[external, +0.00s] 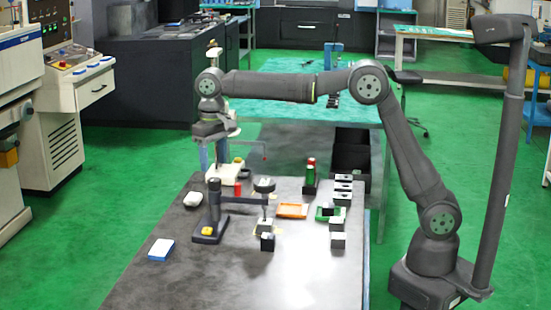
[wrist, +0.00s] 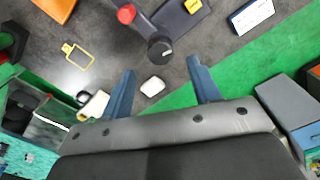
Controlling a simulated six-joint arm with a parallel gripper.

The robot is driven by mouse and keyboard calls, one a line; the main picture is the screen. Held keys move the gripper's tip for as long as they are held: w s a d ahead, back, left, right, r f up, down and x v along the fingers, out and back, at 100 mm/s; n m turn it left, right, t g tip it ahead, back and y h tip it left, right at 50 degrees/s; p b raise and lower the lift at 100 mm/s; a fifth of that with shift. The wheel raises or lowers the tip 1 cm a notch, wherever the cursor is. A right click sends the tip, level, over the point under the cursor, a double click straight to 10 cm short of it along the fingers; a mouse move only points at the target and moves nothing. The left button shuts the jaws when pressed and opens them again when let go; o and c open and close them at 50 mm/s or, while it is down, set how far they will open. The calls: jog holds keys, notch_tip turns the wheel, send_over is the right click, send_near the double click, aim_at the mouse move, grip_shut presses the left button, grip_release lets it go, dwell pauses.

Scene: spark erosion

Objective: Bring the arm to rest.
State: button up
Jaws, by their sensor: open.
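My gripper (external: 213,155) hangs from my outstretched arm above the far left edge of the dark worktable (external: 180,285). Its fingers point down. In the wrist view my gripper (wrist: 161,68) shows two blue fingers spread wide apart, with nothing held between them. A small white rounded object (wrist: 152,87) appears between the fingers there, lying on the table below. It also shows in the external view (external: 193,198).
A black stand with an arm (external: 212,215) stands below my gripper, near a red cylinder (external: 238,189). A blue-and-white box (external: 161,249), an orange tray (external: 292,211) and several metal blocks (external: 338,240) are on the table. The front middle is clear.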

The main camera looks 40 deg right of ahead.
aim_at(215, 179)
jog(key=shift+f, duration=2.75)
jog(key=shift+r, duration=0.1)
notch_tip(215, 179, up, 17)
notch_tip(215, 179, down, 18)
jog(key=shift+r, duration=0.25)
jog(key=shift+r+n, duration=0.15)
jog(key=shift+n, duration=0.65)
jog(key=n, duration=1)
jog(key=shift+w+n, duration=0.1)
jog(key=shift+n, duration=2.1)
